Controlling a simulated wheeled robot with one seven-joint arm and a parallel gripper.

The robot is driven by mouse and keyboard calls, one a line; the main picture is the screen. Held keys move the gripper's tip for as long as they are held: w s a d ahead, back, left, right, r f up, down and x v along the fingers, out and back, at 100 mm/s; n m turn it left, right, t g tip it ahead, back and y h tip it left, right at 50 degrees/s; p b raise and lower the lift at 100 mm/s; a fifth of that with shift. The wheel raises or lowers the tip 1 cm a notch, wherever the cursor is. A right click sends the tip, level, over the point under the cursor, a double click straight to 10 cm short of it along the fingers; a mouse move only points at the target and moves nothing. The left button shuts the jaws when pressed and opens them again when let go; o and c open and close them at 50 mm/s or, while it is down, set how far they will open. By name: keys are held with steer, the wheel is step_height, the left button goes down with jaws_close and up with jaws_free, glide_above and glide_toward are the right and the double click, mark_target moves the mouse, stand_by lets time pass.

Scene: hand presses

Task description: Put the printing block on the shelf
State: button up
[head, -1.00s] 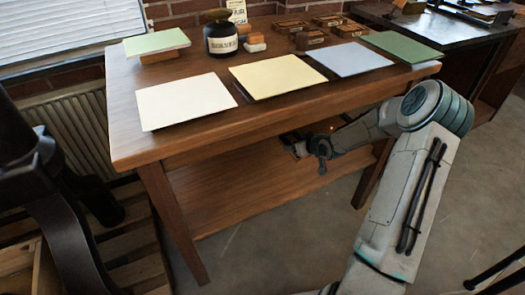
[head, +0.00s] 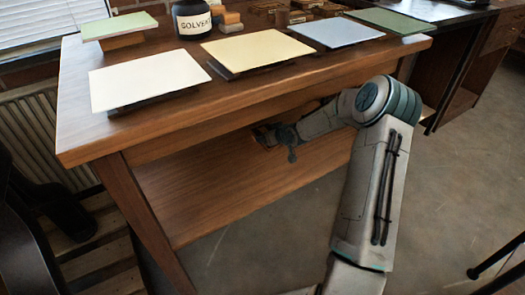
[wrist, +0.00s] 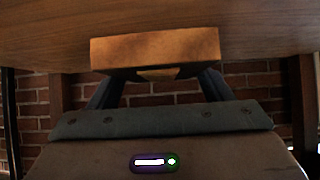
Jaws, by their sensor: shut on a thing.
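The printing block (wrist: 155,50) is a small brown wooden block in the wrist view, with a lighter notch on its lower edge. My gripper (wrist: 157,82) is shut on it, a dark finger showing at each side. In the head view my gripper (head: 268,136) reaches under the tabletop, over the wooden shelf (head: 200,195) low between the table legs. The block is small and mostly hidden there. A wooden surface fills the top of the wrist view close to the block; I cannot tell whether they touch.
The tabletop (head: 85,135) above my arm holds white, yellow, blue and green sheets on plates, a solvent bottle (head: 192,20) and several small blocks. A table leg (head: 150,215) stands at the left front. The visible shelf is bare. A brick wall (wrist: 150,102) is behind.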

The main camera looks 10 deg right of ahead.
steer(key=shift+w+a+f+b, duration=0.25)
steer(key=shift+a+f, duration=0.1)
steer(key=shift+a, duration=0.25)
steer(key=shift+w+a+f+b, duration=0.15)
steer(key=shift+w+a+f, duration=0.15)
steer(key=shift+a, duration=0.3)
step_height(320, 180, down, 4)
steer(key=shift+f+b, duration=0.15)
steer(key=shift+b, duration=0.95)
steer(key=o, duration=1.3)
